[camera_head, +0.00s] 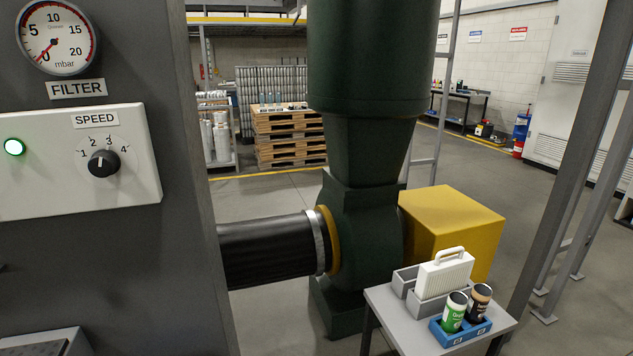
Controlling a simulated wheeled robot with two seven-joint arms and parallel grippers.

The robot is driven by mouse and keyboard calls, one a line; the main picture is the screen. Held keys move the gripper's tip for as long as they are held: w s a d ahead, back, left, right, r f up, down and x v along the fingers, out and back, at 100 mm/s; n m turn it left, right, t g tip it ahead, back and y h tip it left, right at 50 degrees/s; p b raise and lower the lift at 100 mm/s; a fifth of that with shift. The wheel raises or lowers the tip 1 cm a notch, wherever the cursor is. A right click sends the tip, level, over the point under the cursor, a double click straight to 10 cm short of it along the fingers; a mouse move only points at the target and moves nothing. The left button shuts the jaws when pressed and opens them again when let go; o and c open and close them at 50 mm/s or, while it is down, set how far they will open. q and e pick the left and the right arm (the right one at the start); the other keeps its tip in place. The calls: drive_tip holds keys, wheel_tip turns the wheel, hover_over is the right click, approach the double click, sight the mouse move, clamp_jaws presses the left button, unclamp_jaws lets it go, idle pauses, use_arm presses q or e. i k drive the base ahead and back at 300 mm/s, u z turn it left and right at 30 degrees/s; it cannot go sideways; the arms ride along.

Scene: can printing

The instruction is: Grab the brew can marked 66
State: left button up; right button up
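Two small cans stand upright in a blue holder (447,339) on a small grey table (396,322) at the lower right. The left one is a green can (452,316) with a pale upper part. The right one is a dark can (477,304) with a tan upper part. The lettering on both is too small to read, and I cannot make out a 66 on either. Neither of my grippers is in view.
A white filter panel with a handle (445,276) stands in a grey holder behind the cans. A dark green machine (362,225) and yellow box (452,222) stand behind the table. A grey cabinet with a speed dial (103,163) fills the left. A grey post rises at right.

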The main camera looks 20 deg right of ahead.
sight(481, 295)
drive_tip(key=z, duration=2)
drive_tip(key=k, duration=0.45)
drive_tip(key=z, duration=1.45)
drive_tip(key=i, duration=1.05)
drive_tip(key=u, duration=0.45)
drive_tip(key=i, duration=0.8)
drive_tip(key=u, duration=0.8)
